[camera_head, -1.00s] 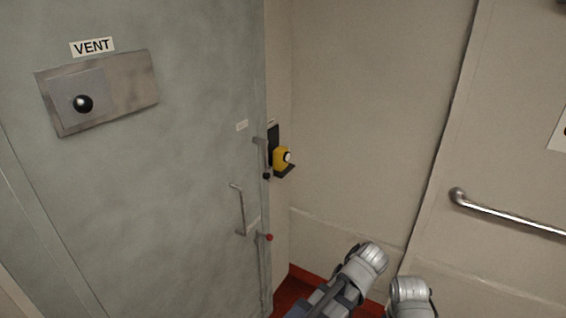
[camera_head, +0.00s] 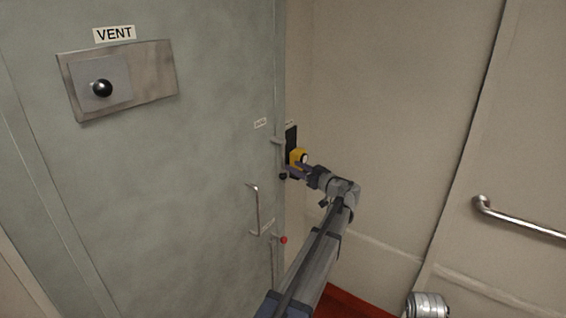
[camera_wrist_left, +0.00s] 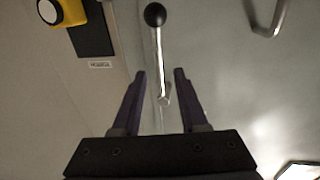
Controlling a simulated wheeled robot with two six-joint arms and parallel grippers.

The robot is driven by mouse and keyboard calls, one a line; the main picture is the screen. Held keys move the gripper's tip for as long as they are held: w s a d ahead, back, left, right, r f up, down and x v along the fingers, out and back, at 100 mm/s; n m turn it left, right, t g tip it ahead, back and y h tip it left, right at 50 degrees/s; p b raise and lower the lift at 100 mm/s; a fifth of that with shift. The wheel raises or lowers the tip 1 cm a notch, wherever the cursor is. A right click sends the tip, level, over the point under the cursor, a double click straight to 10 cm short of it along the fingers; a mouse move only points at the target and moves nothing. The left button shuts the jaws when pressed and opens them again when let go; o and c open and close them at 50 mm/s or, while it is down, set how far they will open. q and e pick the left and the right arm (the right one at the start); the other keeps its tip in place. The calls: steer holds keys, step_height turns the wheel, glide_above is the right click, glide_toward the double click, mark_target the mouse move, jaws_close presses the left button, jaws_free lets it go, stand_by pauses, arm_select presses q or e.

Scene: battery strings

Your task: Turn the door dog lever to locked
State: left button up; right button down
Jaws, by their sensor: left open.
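The door dog lever is a thin metal rod with a black ball knob (camera_head: 283,176) at the door's right edge, hanging down from its pivot in the head view. In the left wrist view the lever (camera_wrist_left: 159,60) runs from the black knob at the top to its pivot end. My left gripper (camera_head: 291,170) is beside the lever, its dark fingers partly hidden against the yellow device. In the left wrist view the gripper (camera_wrist_left: 160,73) is open, with the lever's pivot end showing between the fingers; contact cannot be told.
A yellow device (camera_head: 298,157) on a black plate sits on the wall just right of the lever. The grey door (camera_head: 190,190) has a pull handle (camera_head: 257,210), and a red knob (camera_head: 283,240) is below. A rail (camera_head: 520,219) is on the right wall.

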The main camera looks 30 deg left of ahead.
mark_target(283, 173)
arm_select(q)
steer(key=x, duration=0.7)
steer(key=shift+f, duration=0.1)
jaws_close()
stand_by(1.3)
